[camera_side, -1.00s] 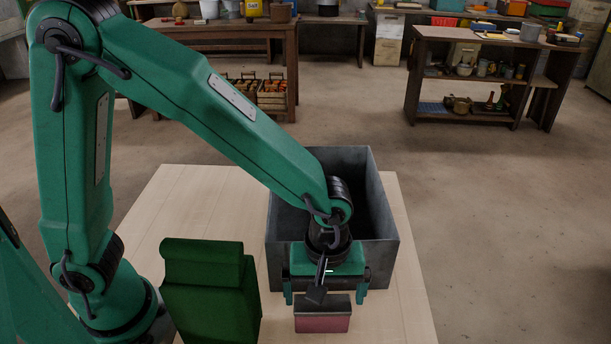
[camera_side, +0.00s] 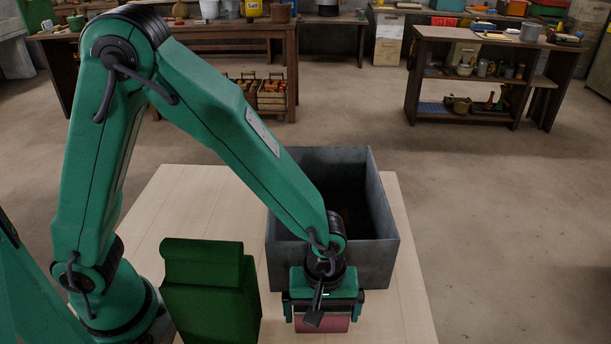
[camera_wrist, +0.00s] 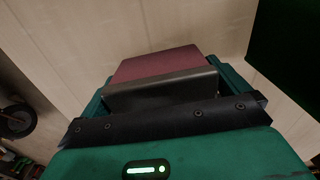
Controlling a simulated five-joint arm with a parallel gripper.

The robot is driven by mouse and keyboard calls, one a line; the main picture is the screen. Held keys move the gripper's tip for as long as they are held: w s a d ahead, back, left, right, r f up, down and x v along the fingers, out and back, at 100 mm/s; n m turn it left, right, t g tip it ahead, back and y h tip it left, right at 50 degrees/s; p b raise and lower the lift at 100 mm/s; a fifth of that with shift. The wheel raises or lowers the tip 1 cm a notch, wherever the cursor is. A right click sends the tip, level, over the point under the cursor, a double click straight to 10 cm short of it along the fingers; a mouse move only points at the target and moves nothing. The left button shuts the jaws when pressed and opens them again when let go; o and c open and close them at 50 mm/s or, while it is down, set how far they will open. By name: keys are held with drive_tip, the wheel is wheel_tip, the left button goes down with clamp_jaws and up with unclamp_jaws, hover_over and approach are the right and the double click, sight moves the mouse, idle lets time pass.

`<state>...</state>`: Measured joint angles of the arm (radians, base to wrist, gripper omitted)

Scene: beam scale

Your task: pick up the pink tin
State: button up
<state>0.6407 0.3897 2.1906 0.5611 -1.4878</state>
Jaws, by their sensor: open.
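The pink tin (camera_side: 335,325), with a dark grey top, stands on the pale tabletop in front of the grey box. In the side view most of its top is hidden by my gripper (camera_side: 323,312). My gripper is low over the tin, open, with one finger on each side of it. In the wrist view the tin (camera_wrist: 160,65) shows its pink face and grey top between the two green fingers. I cannot tell whether either finger touches it.
An open grey box (camera_side: 386,225) stands just behind the tin. A dark green stepped block (camera_side: 208,290) stands to the left of it. Bare pale tabletop (camera_side: 408,310) lies to the right. Shelves and benches are far back.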

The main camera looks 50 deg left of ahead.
idle(0.5)
drive_tip(key=c, duration=0.8)
drive_tip(key=shift+r, duration=0.1)
drive_tip(key=shift+r, duration=0.85)
wheel_tip(320, 180, up, 2)
drive_tip(key=shift+r, duration=0.15)
drive_tip(key=s+d+r, duration=0.4)
drive_tip(key=s+r, duration=0.2)
drive_tip(key=s, duration=0.4)
drive_tip(key=shift+s+d+r, duration=0.25)
drive_tip(key=shift+s+r, duration=0.1)
drive_tip(key=shift+s, duration=0.05)
